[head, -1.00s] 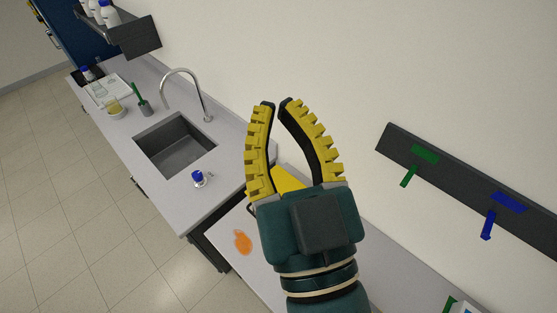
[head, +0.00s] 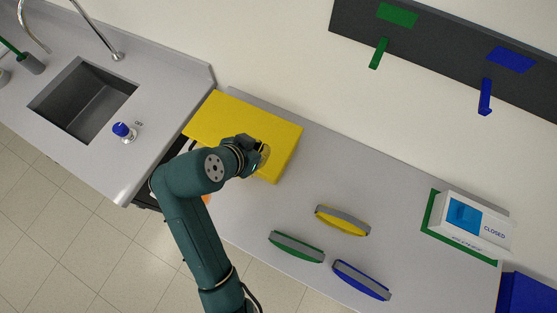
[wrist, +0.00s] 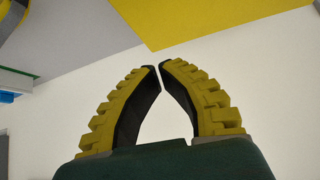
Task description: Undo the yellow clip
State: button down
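The yellow clip (head: 343,221), a slim curved piece with a grey strip along it, lies on the bench in the head view. It is apart from the green clip (head: 297,247) and the blue clip (head: 361,280) beside it. My gripper (head: 264,155) is at the large yellow block, up and left of the yellow clip; its fingers are small and partly hidden there. In the wrist view my gripper (wrist: 159,65) has its bowed fingers meeting at the tips, with nothing between them.
The yellow block (head: 235,118) stands by the wall. A white device (head: 472,226) marked CLOSED is on a green base at the right, near a blue box (head: 526,293). A dark wall rail (head: 440,35) carries green and blue hooks. A sink (head: 82,100) is at left.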

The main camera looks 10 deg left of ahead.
jog(key=shift+n+y, duration=0.4)
jog(key=shift+n, duration=0.3)
jog(key=a+f, duration=0.1)
jog(key=s+a+f+b, duration=0.1)
jog(key=a, duration=0.1)
jog(key=s+a+f, duration=0.1)
jog(key=f, duration=0.1)
jog(key=shift+a+b, duration=0.3)
jog(key=shift+a, duration=0.05)
jog(key=x, duration=0.9)
jog(key=shift+w+f, duration=0.1)
jog(key=shift+w, duration=0.2)
jog(key=shift+s+a, duration=0.15)
jog(key=shift+s, duration=0.15)
jog(key=shift+s+a+f+p, duration=0.1)
jog(key=shift+s+a+p, duration=0.1)
jog(key=shift+s, duration=0.55)
jog(key=shift+s+a+p, duration=0.15)
jog(key=shift+s+a, duration=0.05)
jog(key=shift+s, duration=0.6)
jog(key=shift+s+f+t+b, duration=0.1)
jog(key=shift+t+b, duration=0.2)
jog(key=shift+b, duration=0.15)
